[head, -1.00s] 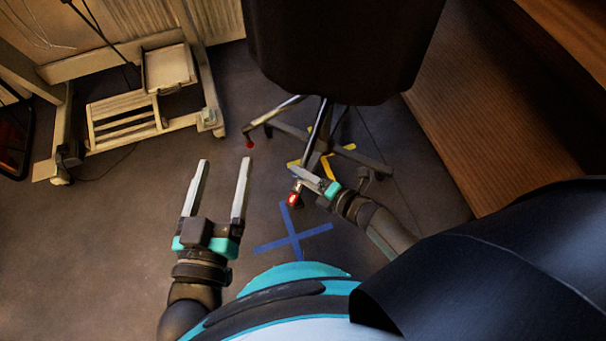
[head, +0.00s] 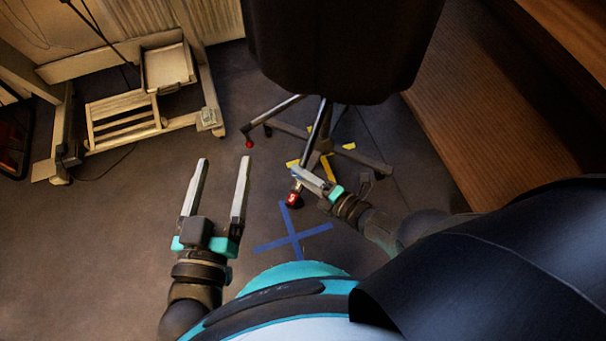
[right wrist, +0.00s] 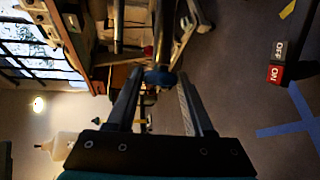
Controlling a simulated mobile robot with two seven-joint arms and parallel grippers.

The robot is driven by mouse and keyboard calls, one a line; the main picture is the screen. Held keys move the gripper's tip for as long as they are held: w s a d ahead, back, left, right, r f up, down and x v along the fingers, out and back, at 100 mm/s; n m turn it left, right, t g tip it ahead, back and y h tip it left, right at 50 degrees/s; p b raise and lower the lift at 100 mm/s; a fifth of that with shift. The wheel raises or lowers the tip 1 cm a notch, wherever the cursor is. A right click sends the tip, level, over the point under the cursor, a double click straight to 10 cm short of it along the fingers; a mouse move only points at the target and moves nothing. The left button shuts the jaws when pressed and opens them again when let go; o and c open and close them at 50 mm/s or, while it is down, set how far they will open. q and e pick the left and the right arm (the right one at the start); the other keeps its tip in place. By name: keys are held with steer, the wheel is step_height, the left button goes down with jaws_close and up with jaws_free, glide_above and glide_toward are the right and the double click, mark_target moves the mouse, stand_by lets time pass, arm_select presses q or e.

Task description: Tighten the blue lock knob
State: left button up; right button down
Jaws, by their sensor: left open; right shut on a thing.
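The blue lock knob (right wrist: 160,77) shows in the right wrist view as a small dark blue round part on a metal stand. My right gripper (right wrist: 160,84) has its two fingers on either side of the knob and is shut on it. In the head view my right gripper (head: 305,175) is by the stand below the dark panel, and the knob is mostly hidden by its fingers. My left gripper (head: 220,180) is open and empty, above bare floor at the left.
A red and grey ON/OFF box (right wrist: 278,64) is beside the stand. A large dark panel (head: 340,50) stands above the wheeled legs (head: 370,158). A blue tape cross (head: 292,238) marks the floor. A pale wooden frame (head: 130,110) stands back left; wooden furniture (head: 480,110) is right.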

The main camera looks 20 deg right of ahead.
steer(key=shift+s+d+f, duration=0.1)
steer(key=shift+s+d, duration=0.05)
steer(key=shift+d, duration=0.1)
steer(key=c, duration=0.5)
jaws_free()
steer(key=shift+o, duration=0.9)
steer(key=shift+a, duration=0.15)
arm_select(q)
steer(key=a+f+g+y+p, duration=0.3)
steer(key=a+g, duration=0.2)
steer(key=g, duration=0.1)
steer(key=shift+f+m+g+p, duration=0.2)
steer(key=shift+m+g+p, duration=0.1)
steer(key=shift+m+p, duration=0.1)
arm_select(e)
steer(key=v, duration=1.5)
arm_select(q)
steer(key=shift+a, duration=0.1)
arm_select(e)
steer(key=shift+s, duration=0.1)
steer(key=shift+c, duration=0.2)
